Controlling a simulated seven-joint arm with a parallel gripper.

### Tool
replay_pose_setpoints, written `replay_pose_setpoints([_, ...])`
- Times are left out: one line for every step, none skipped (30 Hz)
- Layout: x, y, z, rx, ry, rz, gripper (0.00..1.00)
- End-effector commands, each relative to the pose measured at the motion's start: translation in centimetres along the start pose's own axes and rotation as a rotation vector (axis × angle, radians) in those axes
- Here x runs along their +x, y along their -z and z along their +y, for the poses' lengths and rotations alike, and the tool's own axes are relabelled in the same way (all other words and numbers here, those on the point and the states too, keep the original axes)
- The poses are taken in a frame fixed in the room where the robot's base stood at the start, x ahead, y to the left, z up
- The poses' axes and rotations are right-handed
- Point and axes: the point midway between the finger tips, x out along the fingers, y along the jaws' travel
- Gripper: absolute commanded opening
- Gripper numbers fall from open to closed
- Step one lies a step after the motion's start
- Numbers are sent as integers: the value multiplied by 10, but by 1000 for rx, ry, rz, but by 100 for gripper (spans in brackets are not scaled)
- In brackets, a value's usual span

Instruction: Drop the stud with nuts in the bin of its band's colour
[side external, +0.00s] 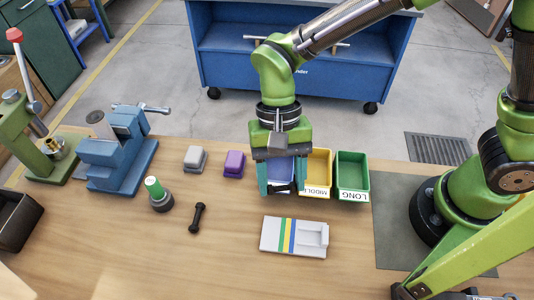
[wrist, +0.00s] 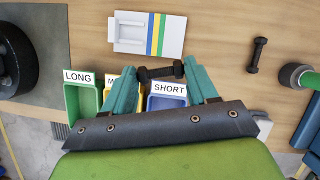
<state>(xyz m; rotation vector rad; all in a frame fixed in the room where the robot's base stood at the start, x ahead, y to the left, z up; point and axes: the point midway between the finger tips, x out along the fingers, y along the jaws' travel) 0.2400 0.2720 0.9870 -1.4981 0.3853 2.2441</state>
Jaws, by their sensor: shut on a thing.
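My gripper (side external: 283,188) is shut on a dark stud with nuts (wrist: 160,72), which lies crosswise between the teal fingertips in the wrist view (wrist: 162,68). No coloured band can be made out on it. The gripper is over or just in front of the blue bin (wrist: 168,103), labelled SHORT. The yellow bin (side external: 318,172), labelled MIDDLE, and the green bin (side external: 352,172), labelled LONG, stand to its right in the side view. A second dark stud (side external: 197,218) lies on the table; it also shows in the wrist view (wrist: 257,55).
A white gauge block (side external: 312,238) with blue, green and yellow stripes lies in front of the bins. A green-topped round object (side external: 157,194), grey block (side external: 195,159), purple block (side external: 234,164) and blue vise (side external: 120,155) stand left. Bare table lies between stud and gauge.

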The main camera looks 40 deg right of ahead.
Motion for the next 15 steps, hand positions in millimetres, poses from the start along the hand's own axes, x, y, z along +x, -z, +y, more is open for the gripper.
replay_pose_setpoints([-3,12,-2,-87,-38,0,26])
replay_pose_setpoints([-5,18,-3,-148,-64,1,26])
replay_pose_setpoints([-9,26,-3,-229,-97,0,26])
replay_pose_setpoints([-11,32,-3,-293,-124,1,26])
replay_pose_setpoints([-14,37,-3,-355,-150,1,26])
replay_pose_setpoints([-18,44,-3,-437,-183,2,26])
replay_pose_setpoints([-21,50,-2,-498,-209,2,26])
replay_pose_setpoints([-24,55,-2,-560,-234,2,26])
replay_pose_setpoints([-28,61,-1,-638,-266,2,26])
replay_pose_setpoints([-32,65,-1,-696,-290,3,26])
replay_pose_setpoints([-35,68,0,-751,-313,3,26])
replay_pose_setpoints([-39,72,0,-820,-342,3,26])
replay_pose_setpoints([-42,75,1,-870,-362,3,26])
replay_pose_setpoints([-45,77,1,-915,-381,2,26])
replay_pose_setpoints([-49,79,2,-972,-404,3,26])
